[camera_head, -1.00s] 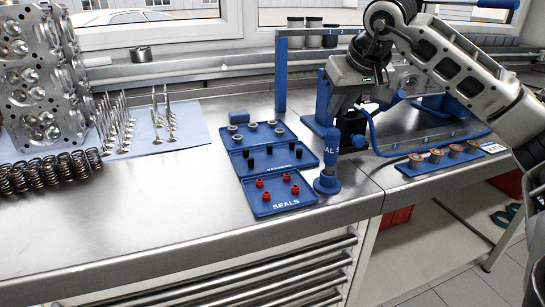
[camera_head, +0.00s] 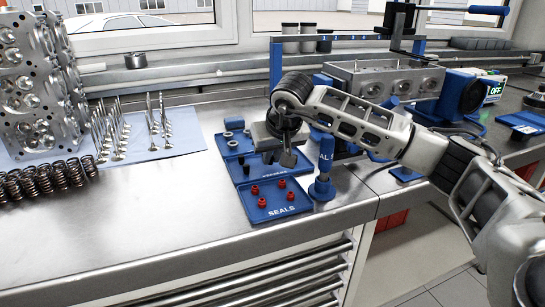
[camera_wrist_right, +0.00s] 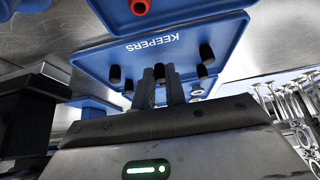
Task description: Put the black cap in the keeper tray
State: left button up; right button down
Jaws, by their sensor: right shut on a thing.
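The blue keeper tray (camera_head: 262,173) is the middle one of three trays on the bench; in the right wrist view it shows its upside-down KEEPERS label (camera_wrist_right: 155,44). My right gripper (camera_wrist_right: 159,78) points down over this tray, shut on a black cap (camera_wrist_right: 159,70) between its fingertips. Whether this cap touches the tray floor I cannot tell. Other black caps (camera_wrist_right: 115,73) (camera_wrist_right: 205,52) stand on the tray on both sides of the fingers. My left gripper is not in view.
The seals tray (camera_head: 285,207) with red seals (camera_head: 281,183) lies in front, and a tray with grey rings (camera_head: 233,144) behind. A blue upright tool (camera_head: 325,165) stands close to the right. Valves and springs (camera_head: 50,175) are at left; the bench front is clear.

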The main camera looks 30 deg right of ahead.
jog(key=shift+f, duration=0.4)
jog(key=shift+f, duration=0.2)
jog(key=c, duration=1.5)
grip_release()
jog(key=shift+o, duration=0.2)
